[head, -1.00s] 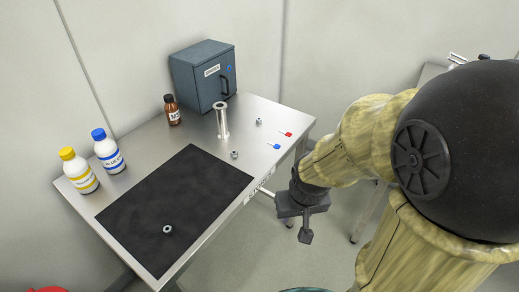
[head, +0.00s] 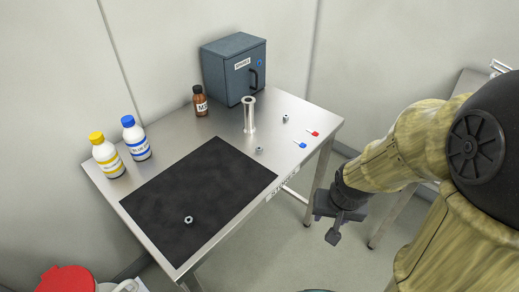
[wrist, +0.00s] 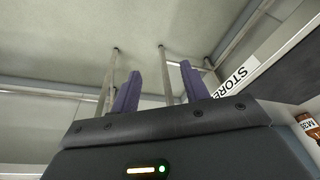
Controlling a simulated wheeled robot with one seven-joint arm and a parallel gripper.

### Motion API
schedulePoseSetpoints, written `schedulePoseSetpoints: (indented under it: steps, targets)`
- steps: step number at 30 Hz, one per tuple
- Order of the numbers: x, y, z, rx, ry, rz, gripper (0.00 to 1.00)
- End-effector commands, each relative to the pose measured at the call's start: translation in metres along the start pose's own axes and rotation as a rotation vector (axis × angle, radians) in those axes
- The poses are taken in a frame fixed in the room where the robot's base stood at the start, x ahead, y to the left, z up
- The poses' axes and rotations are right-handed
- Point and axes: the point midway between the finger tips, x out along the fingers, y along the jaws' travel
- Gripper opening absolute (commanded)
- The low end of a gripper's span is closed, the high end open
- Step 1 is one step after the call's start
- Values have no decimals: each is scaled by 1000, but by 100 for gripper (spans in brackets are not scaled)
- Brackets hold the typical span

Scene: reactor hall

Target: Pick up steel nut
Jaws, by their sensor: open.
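Three steel nuts show in the head view. One nut (head: 188,220) lies on the black mat (head: 165,190) near its front edge. A second nut (head: 259,150) lies on the bare metal table just right of the mat. A third nut (head: 285,118) lies farther back, right of the metal cylinder. My gripper (head: 334,236) hangs off the table's right side, apart from every nut. In the wrist view my gripper (wrist: 160,88) has its two fingers apart with nothing between them. No nut shows in the wrist view.
The steel table (head: 300,103) carries an upright metal cylinder (head: 249,115), a brown bottle (head: 200,101), a blue-capped bottle (head: 136,140), a yellow-capped bottle (head: 107,156), a dark cabinet (head: 226,75), a red connector (head: 312,134) and a blue one (head: 299,144). A red lid (head: 67,281) shows lower left.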

Motion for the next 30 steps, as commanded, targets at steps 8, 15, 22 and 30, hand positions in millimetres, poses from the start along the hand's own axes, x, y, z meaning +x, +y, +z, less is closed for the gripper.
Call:
schedulePoseSetpoints:
  steps: [8, 15, 22, 30]
  targets:
    - [50, -18, -13, 489, -32, -106, 45]
    - [73, -53, -28, 1011, -115, -324, 45]
    - [59, -86, -62, 1560, -288, -626, 45]
    - [4, -94, -117, 2074, -584, -1013, 45]
